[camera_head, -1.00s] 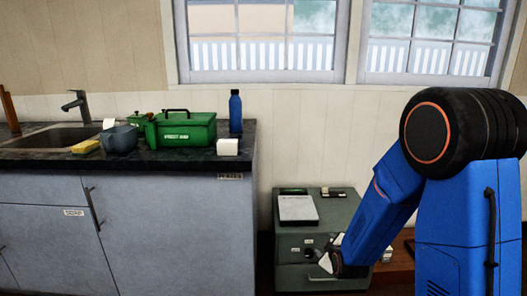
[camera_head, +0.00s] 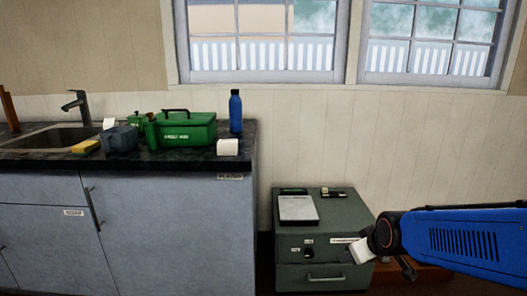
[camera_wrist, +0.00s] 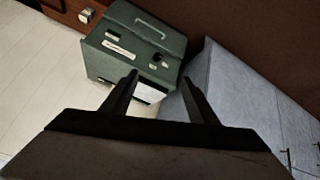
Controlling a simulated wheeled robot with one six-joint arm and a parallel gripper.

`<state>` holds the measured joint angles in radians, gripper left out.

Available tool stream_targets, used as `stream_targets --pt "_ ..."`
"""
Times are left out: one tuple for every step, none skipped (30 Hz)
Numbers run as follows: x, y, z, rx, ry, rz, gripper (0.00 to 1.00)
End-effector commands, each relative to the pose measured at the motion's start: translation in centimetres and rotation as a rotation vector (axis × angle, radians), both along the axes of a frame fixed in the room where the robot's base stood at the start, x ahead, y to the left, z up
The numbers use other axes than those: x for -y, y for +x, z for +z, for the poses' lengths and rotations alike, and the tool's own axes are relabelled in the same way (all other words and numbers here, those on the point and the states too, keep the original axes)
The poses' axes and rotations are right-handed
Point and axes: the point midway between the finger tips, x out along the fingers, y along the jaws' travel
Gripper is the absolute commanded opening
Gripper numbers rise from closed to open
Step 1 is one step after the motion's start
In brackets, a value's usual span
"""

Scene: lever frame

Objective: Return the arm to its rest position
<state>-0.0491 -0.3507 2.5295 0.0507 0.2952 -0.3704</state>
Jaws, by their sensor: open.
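My arm (camera_head: 462,240) comes in from the right edge in the head view, its blue link lying nearly level. Its end is in front of the right side of the grey-green cabinet (camera_head: 330,262). In the wrist view my gripper (camera_wrist: 160,79) has its two dark fingers spread apart, with nothing seen held between them. The fingertips do not show clearly in the head view.
A light grey pad (camera_head: 297,208) lies on the cabinet. Left stands a counter (camera_head: 165,225) with a sink, green toolbox (camera_head: 187,130), blue bottle (camera_head: 235,112) and white block (camera_head: 228,147). Brown bench wood (camera_head: 425,274) is partly hidden behind my arm.

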Motion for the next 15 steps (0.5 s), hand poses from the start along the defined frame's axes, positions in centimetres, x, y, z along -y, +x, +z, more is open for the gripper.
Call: stream_targets --pt "0.2 -1.4 0.8 -0.011 0.013 -0.019 0.54" --pt "0.3 -2.2 1.1 -0.023 0.021 -0.032 0.54" --pt "0.5 -3.3 1.4 -0.039 0.032 -0.049 0.54" --pt "0.6 -4.2 1.7 -0.05 0.039 -0.062 0.54" --pt "0.7 -5.1 2.0 -0.063 0.046 -0.076 0.54" --pt "0.8 -6.2 2.3 -0.078 0.055 -0.095 0.54" --pt "1.0 -7.1 2.6 -0.09 0.063 -0.109 0.54" --pt "1.1 -8.0 2.8 -0.101 0.07 -0.123 0.54" --pt "1.2 -9.2 3.1 -0.117 0.079 -0.141 0.54" --pt "1.3 -10.2 3.3 -0.128 0.086 -0.157 0.54" --pt "1.4 -11.1 3.5 -0.139 0.093 -0.171 0.54" --pt "1.6 -12.3 3.8 -0.155 0.101 -0.192 0.54" --pt "1.7 -13.2 4.0 -0.166 0.106 -0.205 0.54" --pt "1.8 -14.1 4.1 -0.177 0.112 -0.22 0.54" --pt "1.9 -15.3 4.3 -0.191 0.118 -0.239 0.54"
